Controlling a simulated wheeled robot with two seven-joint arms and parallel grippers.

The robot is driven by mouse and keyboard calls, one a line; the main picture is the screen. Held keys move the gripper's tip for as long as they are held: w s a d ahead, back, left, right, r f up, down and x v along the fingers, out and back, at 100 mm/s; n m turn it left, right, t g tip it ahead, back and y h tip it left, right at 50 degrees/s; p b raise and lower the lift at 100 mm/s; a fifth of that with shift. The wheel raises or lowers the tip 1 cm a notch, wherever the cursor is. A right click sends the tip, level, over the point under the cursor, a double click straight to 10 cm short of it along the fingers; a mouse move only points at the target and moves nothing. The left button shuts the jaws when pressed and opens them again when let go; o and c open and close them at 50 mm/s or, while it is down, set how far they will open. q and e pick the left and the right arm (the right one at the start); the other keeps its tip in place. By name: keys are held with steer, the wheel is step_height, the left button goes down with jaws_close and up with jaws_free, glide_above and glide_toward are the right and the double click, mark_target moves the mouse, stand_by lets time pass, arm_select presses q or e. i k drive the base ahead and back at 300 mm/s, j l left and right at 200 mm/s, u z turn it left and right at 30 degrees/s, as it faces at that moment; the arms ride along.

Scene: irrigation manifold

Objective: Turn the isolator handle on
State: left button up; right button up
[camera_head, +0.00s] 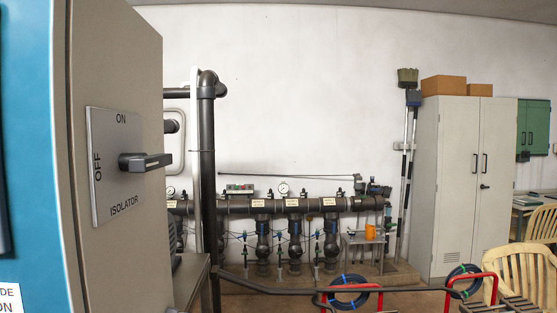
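The isolator handle (146,162) is a dark grey lever on a square light-grey plate (107,190) at the left of the head view. The plate is fixed to the side of a beige cabinet (105,50). It reads ON at the top, OFF at the left edge and ISOLATOR below. The handle lies roughly horizontal, level with OFF rather than pointing up to ON. Neither of my grippers is in view, and nothing touches the handle.
A blue panel (25,120) borders the cabinet at far left. Dark pipes with valves (290,205) run along the back wall. A dark rail (300,289) and red frames (350,290) cross the foreground. Tall grey lockers (460,170) and chairs (525,270) stand at right.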

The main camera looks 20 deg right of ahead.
mark_target(131, 162)
steer(key=k+l+z, duration=0.1)
steer(key=l, duration=0.4)
steer(key=k+l, duration=0.15)
steer(key=l, duration=0.35)
steer(key=k+l+z, duration=0.15)
steer(key=l, duration=0.35)
steer(key=l+z, duration=0.1)
steer(key=l, duration=0.4)
steer(key=k, duration=0.05)
